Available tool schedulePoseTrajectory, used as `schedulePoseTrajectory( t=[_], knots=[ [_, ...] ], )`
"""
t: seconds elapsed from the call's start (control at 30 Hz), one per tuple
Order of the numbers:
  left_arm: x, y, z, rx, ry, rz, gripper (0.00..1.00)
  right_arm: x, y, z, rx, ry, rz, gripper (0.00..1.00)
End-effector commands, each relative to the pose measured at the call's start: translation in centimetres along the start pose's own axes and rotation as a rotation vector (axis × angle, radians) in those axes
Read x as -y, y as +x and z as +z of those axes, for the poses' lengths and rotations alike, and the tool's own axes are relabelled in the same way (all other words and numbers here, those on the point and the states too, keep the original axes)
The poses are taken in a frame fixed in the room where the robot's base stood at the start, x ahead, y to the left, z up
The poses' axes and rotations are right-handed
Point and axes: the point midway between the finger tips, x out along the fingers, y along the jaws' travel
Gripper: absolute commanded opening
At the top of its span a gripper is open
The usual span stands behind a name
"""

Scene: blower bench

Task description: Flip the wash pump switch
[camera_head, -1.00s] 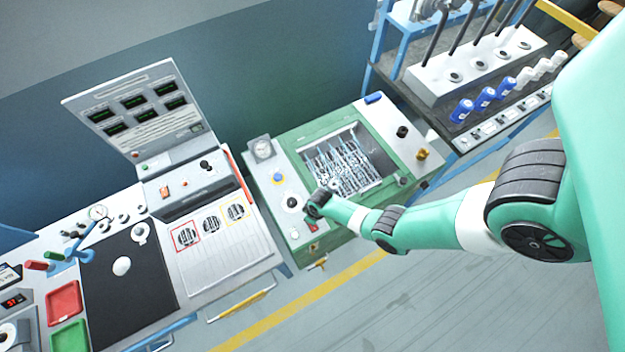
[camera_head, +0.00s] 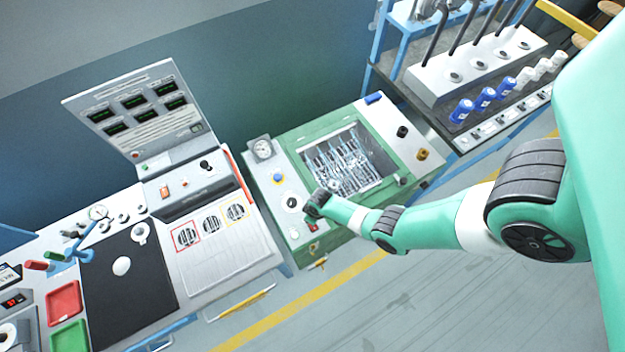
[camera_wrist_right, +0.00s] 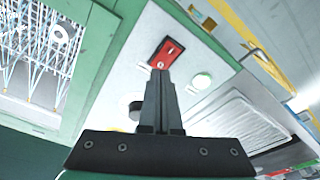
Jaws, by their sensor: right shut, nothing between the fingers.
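The red rocker switch (camera_wrist_right: 167,52) sits in a dark frame on the white panel of the green wash unit. In the head view the red switch (camera_head: 313,226) shows just below my right gripper (camera_head: 314,206). In the right wrist view my right gripper (camera_wrist_right: 160,74) is shut with nothing between its fingers. Its tips lie at the lower edge of the switch in that picture; I cannot tell whether they touch it. My left gripper is not in view.
A wash basin (camera_head: 398,150) with a green rim and streaked, spray-like lines lies beside the panel. A round gauge (camera_head: 262,149), a blue-topped button (camera_head: 278,179) and a black knob (camera_head: 291,203) are on the same panel. A grey console (camera_head: 215,245) stands to the left.

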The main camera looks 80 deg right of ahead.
Motion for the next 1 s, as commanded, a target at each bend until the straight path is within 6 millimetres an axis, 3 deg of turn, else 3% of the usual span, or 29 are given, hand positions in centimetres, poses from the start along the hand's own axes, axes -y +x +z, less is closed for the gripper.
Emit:
schedulePoseTrajectory(
  t=[1.0],
  knots=[
    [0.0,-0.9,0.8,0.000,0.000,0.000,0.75,0.0,1.3,0.2,0.000,0.000,0.000,0.00]
  ],
)
